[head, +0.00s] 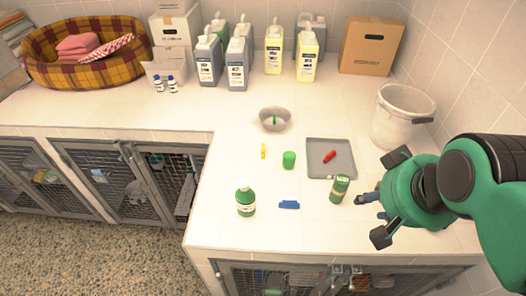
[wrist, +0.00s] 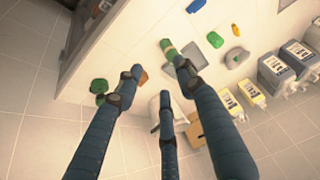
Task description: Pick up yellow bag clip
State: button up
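The yellow bag clip (head: 263,151) lies on the white counter, left of the green cup and below the grey bowl in the head view. A small yellow piece that looks like it shows near the top right of the wrist view (wrist: 235,30). My gripper (head: 380,198) is at the right of the counter, well apart from the clip. Its three fingers are spread open with nothing between them; they also show in the wrist view (wrist: 156,82).
Near the clip are a green cup (head: 289,159), grey bowl (head: 275,119), green bottle (head: 246,203) and blue clip (head: 289,205). A green can (head: 340,188) and grey tray (head: 344,170) with a red item stand between clip and gripper. A white bucket (head: 398,120) stands behind.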

jog(key=shift+w+r, duration=0.1)
jog(key=g+p, duration=0.4)
jog(key=g, duration=0.2)
send_over(263, 150)
jog(key=w, duration=0.1)
notch_tip(263, 150, down, 19)
jog(key=shift+w+d+f, duration=0.1)
jog(key=shift+d+f, duration=0.1)
jog(key=shift+f, duration=0.25)
jog(key=shift+f, duration=3.85)
